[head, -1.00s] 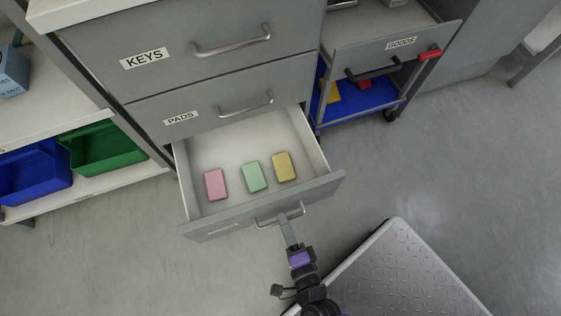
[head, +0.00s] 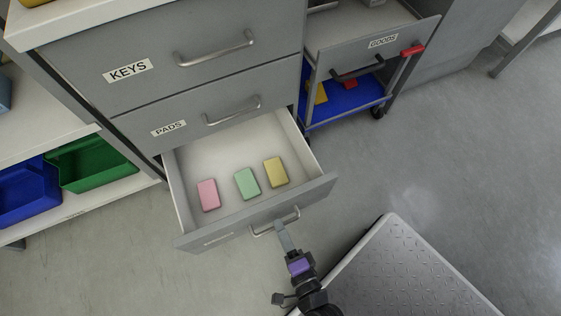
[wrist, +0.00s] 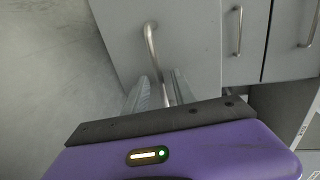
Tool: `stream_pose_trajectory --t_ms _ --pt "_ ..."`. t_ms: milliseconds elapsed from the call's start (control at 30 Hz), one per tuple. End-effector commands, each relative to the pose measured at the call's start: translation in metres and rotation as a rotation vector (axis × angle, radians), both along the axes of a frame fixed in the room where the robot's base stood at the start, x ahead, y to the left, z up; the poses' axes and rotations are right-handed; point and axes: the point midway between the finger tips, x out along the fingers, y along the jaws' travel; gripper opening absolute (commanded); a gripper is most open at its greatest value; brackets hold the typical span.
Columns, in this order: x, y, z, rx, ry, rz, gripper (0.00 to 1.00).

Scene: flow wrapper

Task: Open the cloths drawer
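The cloths drawer (head: 205,240) is the bottom drawer of the grey cabinet. It stands well out and its pale inside shows. Its label is too slanted to read. A pink block (head: 208,195), a green block (head: 247,184) and a yellow block (head: 276,172) lie in it. My gripper (head: 280,226) is at the metal bar handle (head: 293,217) on the drawer front. In the wrist view the handle (wrist: 151,42) runs between the two close-set fingers (wrist: 162,85), and they look shut on it. The exact finger contact is hard to see.
The KEYS drawer (head: 190,70) and the PADS drawer (head: 220,95) above are shut. At right, the GOODS drawer (head: 350,58) stands out above a blue trolley (head: 350,106). Green (head: 97,165) and blue (head: 28,190) bins sit on the left shelf.

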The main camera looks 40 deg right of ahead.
Motion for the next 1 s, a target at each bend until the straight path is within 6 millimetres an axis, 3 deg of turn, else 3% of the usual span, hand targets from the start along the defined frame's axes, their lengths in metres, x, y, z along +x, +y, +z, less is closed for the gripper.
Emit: stream_pose_trajectory --t_ms 300,500,1000 --pt "-0.047 0.016 0.011 0.0 0.003 0.002 0.32" --pt "-0.065 0.022 0.014 0.001 0.003 0.001 0.32" --pt "-0.068 0.022 0.015 0.001 0.001 0.001 0.32"
